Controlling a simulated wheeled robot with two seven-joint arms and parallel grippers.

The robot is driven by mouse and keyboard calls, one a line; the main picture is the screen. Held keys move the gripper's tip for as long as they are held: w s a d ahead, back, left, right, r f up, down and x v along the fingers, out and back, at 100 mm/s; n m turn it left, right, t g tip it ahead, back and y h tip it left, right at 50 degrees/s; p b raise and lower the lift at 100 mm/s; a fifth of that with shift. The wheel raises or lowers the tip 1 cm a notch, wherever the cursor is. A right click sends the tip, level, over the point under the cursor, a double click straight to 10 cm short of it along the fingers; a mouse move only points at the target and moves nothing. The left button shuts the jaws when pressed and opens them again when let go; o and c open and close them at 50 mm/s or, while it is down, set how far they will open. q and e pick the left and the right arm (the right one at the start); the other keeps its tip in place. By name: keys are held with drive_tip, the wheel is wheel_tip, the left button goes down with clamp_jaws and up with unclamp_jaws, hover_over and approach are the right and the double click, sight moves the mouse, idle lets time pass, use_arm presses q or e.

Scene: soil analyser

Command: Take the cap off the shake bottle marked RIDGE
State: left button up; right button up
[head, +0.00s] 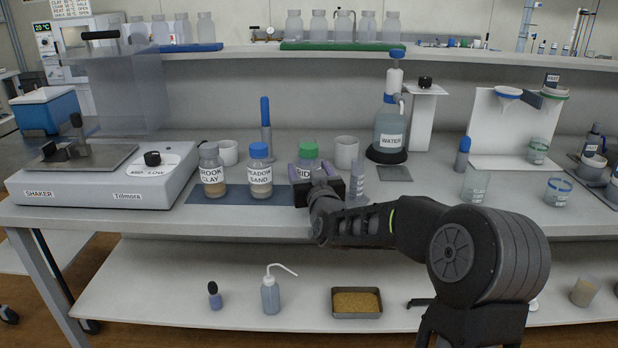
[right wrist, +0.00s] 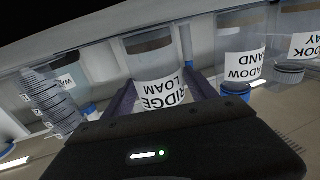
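The RIDGE shake bottle (head: 304,172) stands upright on the bench with its green cap (head: 308,151) on. In the right wrist view the bottle (right wrist: 162,92) appears upside down, its label reading RIDGE LOAM, with its cap hidden behind my gripper. My right gripper (head: 312,172) is at the bottle's body, below the cap, with one purple finger on each side. The fingers lie very close to the bottle; I cannot tell whether they press on it. My left gripper is not in view.
The MEADOW SAND bottle (head: 260,176) and BROOK CLAY bottle (head: 212,174) stand left of the RIDGE bottle on a blue mat (head: 236,203). A graduated cylinder (head: 357,184) stands close on the right, with a white cup (head: 346,150) behind. The shaker (head: 95,190) is far left.

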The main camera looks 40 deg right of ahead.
sight(309, 146)
drive_tip(key=c, duration=1.1)
drive_tip(key=shift+r, duration=0.15)
drive_tip(key=shift+c, duration=0.2)
wheel_tip(309, 146, up, 10)
drive_tip(key=shift+f+p, duration=0.1)
drive_tip(key=shift+p, duration=0.85)
drive_tip(key=o, duration=0.8)
clamp_jaws()
drive_tip(key=shift+f, duration=0.1)
